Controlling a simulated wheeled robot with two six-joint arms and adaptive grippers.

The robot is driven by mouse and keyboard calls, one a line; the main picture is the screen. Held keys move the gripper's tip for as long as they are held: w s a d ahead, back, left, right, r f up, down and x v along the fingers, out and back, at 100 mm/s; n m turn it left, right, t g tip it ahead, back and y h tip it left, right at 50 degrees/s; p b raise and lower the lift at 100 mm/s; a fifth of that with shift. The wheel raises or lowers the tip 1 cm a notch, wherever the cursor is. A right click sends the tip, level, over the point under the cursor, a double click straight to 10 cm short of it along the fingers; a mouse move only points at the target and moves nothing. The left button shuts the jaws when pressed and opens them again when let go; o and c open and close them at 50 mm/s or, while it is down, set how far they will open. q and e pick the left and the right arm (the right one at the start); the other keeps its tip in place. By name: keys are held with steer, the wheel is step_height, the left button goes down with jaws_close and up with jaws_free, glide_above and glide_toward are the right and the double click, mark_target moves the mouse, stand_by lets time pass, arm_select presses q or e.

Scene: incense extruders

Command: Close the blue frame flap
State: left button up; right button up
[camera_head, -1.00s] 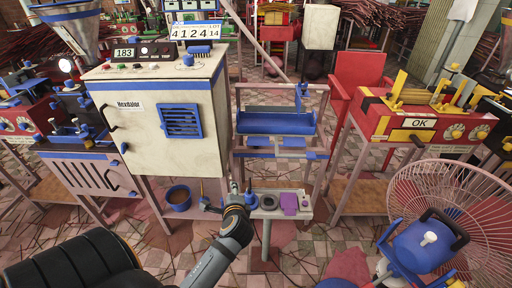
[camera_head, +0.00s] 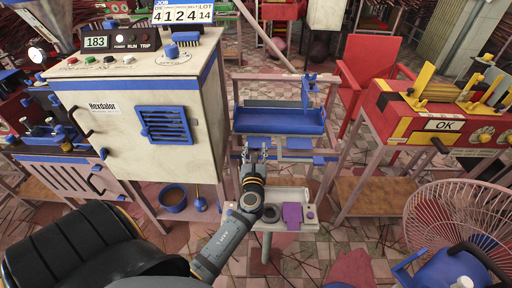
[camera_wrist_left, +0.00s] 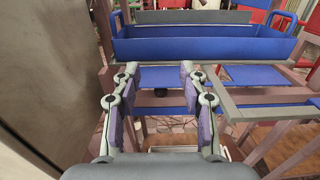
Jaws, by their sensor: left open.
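A pinkish frame stand (camera_head: 234,135) in the middle holds a blue tray (camera_head: 280,121), with flat blue panels below it. One panel (camera_head: 299,144) shows right of my left gripper in the head view. In the left wrist view a blue panel (camera_wrist_left: 163,77) lies beyond and between my fingers, and another panel (camera_wrist_left: 262,75) lies to the right. I cannot tell which panel is the flap. My left gripper (camera_head: 256,151) is open and empty at the near side of the frame, below the tray; its parted fingers (camera_wrist_left: 157,85) show in the wrist view. My right gripper is not in view.
A cream cabinet (camera_head: 125,130) with blue trim stands close left of my left gripper. A small grey table (camera_head: 290,195) with a purple block (camera_head: 292,214) is below it. A fan (camera_head: 455,215) and a red machine (camera_head: 400,120) stand to the right.

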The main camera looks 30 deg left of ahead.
mark_target(256, 148)
arm_select(q)
step_height(256, 148, down, 7)
steer(key=b, duration=0.3)
steer(key=shift+x, duration=3.8)
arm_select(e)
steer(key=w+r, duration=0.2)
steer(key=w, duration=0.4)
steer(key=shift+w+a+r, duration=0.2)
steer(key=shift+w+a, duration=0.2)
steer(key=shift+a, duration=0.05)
arm_select(q)
jaws_close()
